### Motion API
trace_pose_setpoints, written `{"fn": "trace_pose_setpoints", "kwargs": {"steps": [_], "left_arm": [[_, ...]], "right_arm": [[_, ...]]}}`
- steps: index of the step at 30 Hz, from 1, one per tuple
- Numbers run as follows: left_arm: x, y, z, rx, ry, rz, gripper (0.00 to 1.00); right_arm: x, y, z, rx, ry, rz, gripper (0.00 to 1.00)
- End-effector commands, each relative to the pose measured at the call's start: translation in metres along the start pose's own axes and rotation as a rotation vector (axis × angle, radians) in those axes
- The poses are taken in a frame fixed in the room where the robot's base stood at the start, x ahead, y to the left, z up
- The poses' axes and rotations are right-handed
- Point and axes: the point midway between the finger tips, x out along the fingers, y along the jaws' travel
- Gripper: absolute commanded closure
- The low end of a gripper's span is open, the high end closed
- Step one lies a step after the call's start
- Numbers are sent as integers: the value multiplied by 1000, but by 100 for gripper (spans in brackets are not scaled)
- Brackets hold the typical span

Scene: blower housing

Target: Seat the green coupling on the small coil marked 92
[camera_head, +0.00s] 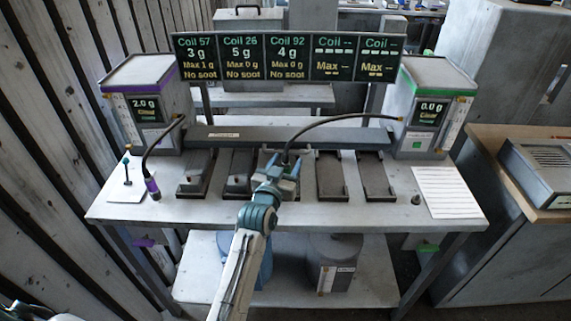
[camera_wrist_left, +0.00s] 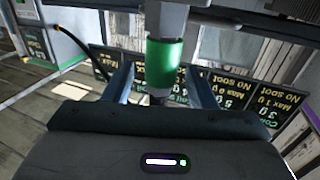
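The green coupling (camera_wrist_left: 165,66) shows in the left wrist view between my left gripper's two fingers, with a grey metal end towards the top of that upside-down picture. Gaps show beside it, wider on the left, so the left gripper (camera_head: 281,166) looks open around it. In the head view the gripper is over the third coil (camera_head: 268,158), below the panel reading "Coil 92, 4 g, Max 0 g, No soot", and hides the coupling. The black hose (camera_head: 330,121) runs there from the green-topped station. I cannot tell whether the coupling is fully seated. My right gripper is not in view.
The green-topped station (camera_head: 430,88) reads 0.0 g; the purple-topped station (camera_head: 150,85) reads 2.0 g. A purple coupling (camera_head: 153,189) is on the bench's left. Other coil slots (camera_head: 332,178) flank the gripper. A paper sheet (camera_head: 447,192) lies at right.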

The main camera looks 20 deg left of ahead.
Motion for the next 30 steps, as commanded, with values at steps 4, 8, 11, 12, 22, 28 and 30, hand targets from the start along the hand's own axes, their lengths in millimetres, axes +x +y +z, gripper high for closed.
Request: {"fn": "trace_pose_setpoints", "kwargs": {"steps": [4,8,11,12,22,28,30], "left_arm": [[0,0,0,0,-1,0,49],[-3,0,2,0,-2,0,49],[-12,0,4,-1,-3,0,49],[-19,0,3,0,-1,0,49],[-84,0,4,-1,-1,-1,49],[-105,0,1,-2,-1,0,49],[-108,0,1,-1,-1,0,49]], "right_arm": [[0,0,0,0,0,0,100],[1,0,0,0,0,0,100],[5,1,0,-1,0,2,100],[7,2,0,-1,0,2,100],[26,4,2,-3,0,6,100],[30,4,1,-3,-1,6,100],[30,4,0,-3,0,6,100]]}}
